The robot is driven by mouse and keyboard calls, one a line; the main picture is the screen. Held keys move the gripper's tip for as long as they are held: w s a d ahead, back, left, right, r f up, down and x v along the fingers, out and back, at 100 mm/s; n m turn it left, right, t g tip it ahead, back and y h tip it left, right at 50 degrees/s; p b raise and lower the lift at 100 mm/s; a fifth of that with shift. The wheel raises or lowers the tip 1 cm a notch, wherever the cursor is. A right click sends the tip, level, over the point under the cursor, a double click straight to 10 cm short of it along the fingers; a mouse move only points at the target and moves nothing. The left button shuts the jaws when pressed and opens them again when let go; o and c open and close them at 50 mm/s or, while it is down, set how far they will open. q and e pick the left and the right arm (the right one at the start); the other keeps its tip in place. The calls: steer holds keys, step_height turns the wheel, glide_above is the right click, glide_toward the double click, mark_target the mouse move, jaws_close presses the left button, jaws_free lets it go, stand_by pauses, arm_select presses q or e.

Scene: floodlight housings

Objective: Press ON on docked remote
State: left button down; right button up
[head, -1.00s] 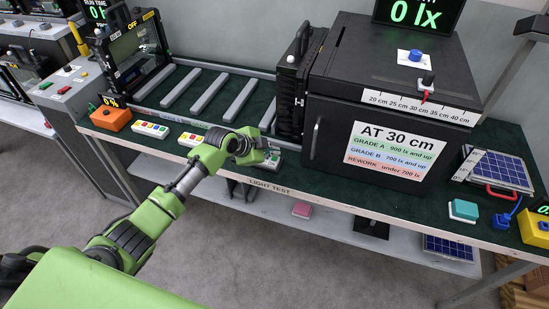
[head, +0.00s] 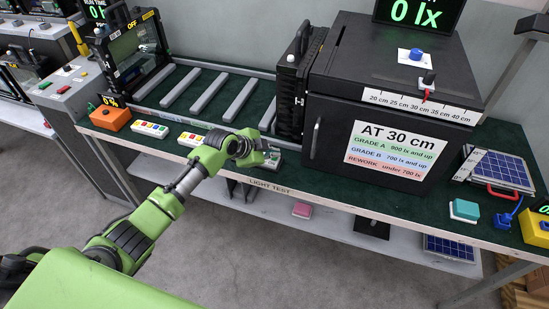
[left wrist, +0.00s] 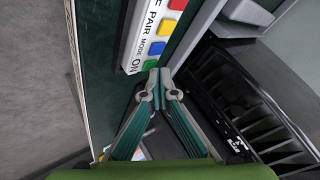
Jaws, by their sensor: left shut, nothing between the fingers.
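A white remote (left wrist: 138,38) with red, yellow, blue and green buttons shows at the top of the left wrist view. Its lettering includes PAIR, MODE and ON. The green button (left wrist: 150,65) lies at the near end, beside the ON lettering. My left gripper (left wrist: 159,78) is shut and empty, its fingertips right at that end of the remote; I cannot tell whether they touch the button. In the head view, my left gripper (head: 268,157) is over the bench's front edge and covers most of this remote (head: 275,163). My right gripper is not in view.
Two more white remotes (head: 150,129) (head: 192,139) lie along the bench's front edge, left of my gripper. A black floodlight housing (head: 292,85) stands behind it, next to the large black test box (head: 340,150). Grey rollers (head: 205,90) lie further back.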

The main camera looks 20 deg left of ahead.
mark_target(273, 159)
arm_select(q)
steer(key=shift+f+b, duration=0.3)
steer(key=shift+f, duration=0.1)
stand_by(0.3)
steer(key=shift+r, duration=0.2)
steer(key=shift+r+p, duration=0.6)
steer(key=shift+p, duration=0.1)
step_height(273, 159, up, 5)
steer(key=p, duration=0.4)
stand_by(0.4)
stand_by(0.4)
